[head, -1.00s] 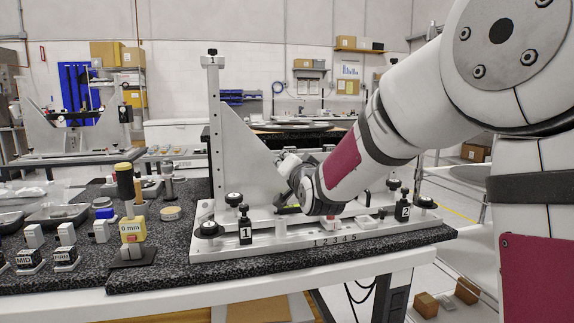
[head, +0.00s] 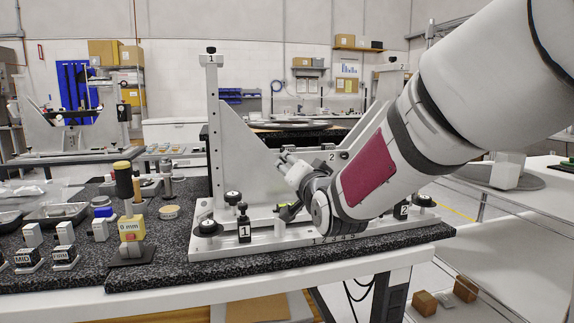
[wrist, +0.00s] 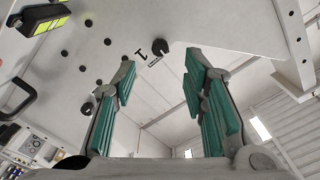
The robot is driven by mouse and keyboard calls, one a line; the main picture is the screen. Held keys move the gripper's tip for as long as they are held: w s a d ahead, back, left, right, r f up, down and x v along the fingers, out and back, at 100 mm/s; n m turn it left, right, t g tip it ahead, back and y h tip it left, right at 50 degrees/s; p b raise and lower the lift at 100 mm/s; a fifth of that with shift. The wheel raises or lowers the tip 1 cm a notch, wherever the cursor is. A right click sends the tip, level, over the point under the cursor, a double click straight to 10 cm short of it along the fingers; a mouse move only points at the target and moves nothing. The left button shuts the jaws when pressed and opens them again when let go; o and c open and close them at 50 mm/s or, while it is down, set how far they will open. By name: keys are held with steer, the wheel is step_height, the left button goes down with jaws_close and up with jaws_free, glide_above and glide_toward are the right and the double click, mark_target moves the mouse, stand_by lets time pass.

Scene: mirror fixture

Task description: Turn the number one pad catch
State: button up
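My gripper (wrist: 160,75) shows in the wrist view with its two teal-padded fingers apart and nothing between them. Beyond the fingertips is a pale plate with several holes. A small black catch (wrist: 160,47) stands on it, beside a dark mark that looks like a turned number 1. The catch appears between the fingertips in the picture; I see no contact. In the head view my gripper (head: 290,165) is in front of the fixture's upright plate (head: 243,160), and the number one catch cannot be made out there. A black catch (head: 343,155) beside a 2 label is right of my gripper.
A black knobbed post labelled 1 (head: 244,228) stands on the fixture base, left of my wrist. A tall drilled upright (head: 213,130) rises at the left. A black and yellow-green item (wrist: 42,18) is at the wrist view's upper left. Gauge blocks and a yellow 0 mm block (head: 131,229) stand left.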

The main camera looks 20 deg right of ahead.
steer(key=shift+s, duration=2.4)
steer(key=s+f+n+g, duration=0.3)
steer(key=s+f+g, duration=0.25)
steer(key=s, duration=0.75)
steer(key=s+f+n+g, duration=0.2)
steer(key=s+f+g, duration=0.3)
steer(key=s, duration=0.9)
steer(key=s+f+n+g, duration=0.35)
steer(key=s+g, duration=0.25)
steer(key=s, duration=0.7)
step_height(320, 180, up, 19)
steer(key=t+p, duration=0.2)
steer(key=p, duration=1.6)
steer(key=shift+s+d+t, duration=0.25)
steer(key=shift+s+t, duration=0.1)
steer(key=shift+s, duration=0.05)
steer(key=shift+w+f+m, duration=0.1)
steer(key=shift+m, duration=0.15)
